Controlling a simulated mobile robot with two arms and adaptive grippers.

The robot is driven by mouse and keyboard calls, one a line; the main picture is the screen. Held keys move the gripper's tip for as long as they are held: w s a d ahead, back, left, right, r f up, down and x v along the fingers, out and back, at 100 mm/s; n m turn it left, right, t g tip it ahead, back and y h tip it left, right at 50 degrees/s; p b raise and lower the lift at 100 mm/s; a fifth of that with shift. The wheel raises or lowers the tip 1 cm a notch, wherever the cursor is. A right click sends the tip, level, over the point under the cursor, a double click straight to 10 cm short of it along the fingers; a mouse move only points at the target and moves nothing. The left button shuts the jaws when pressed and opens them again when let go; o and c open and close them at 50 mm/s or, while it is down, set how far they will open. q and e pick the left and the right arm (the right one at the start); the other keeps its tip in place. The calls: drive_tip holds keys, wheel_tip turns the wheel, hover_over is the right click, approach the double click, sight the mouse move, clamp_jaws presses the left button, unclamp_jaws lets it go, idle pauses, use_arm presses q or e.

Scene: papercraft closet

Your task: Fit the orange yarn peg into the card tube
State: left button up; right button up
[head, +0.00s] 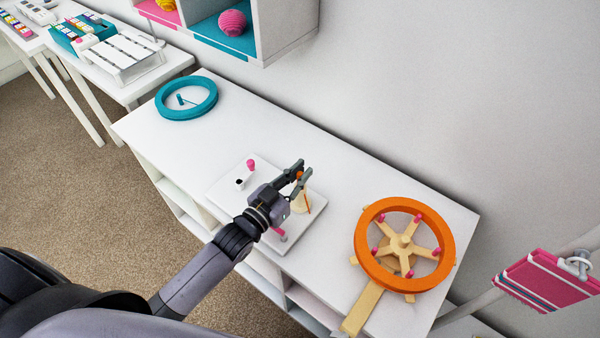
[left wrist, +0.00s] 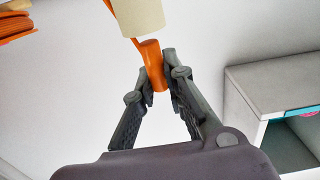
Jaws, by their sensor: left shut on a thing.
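My left gripper (head: 300,172) is above the white board on the white shelf top. Its fingers are shut on the orange yarn peg (left wrist: 152,66), whose orange strand (left wrist: 118,16) trails along the tube. The peg also shows as a small orange spot between the fingers in the head view (head: 299,175). The cream card tube (head: 299,203) stands on the board just below the fingers, partly hidden by them. In the left wrist view the tube's end (left wrist: 138,17) is right by the peg's end. I cannot tell whether the peg's tip is inside. My right gripper is out of view.
The white board (head: 310,228) also bears a pink knob (head: 251,165) and a pink-topped peg (head: 279,234). An orange wheel (head: 443,272) on a wooden stand is to the right. A teal ring (head: 188,113) lies far left, with bare shelf top between.

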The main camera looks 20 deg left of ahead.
use_arm(q)
drive_tip(key=shift+s+f, duration=0.1)
drive_tip(key=shift+f, duration=0.5)
idle(0.6)
drive_tip(key=shift+r+p, duration=0.2)
drive_tip(key=shift+p, duration=0.1)
drive_tip(key=shift+r, duration=0.1)
idle(0.3)
drive_tip(key=shift+p, duration=0.35)
idle(0.5)
drive_tip(key=shift+f, duration=0.4)
idle(0.9)
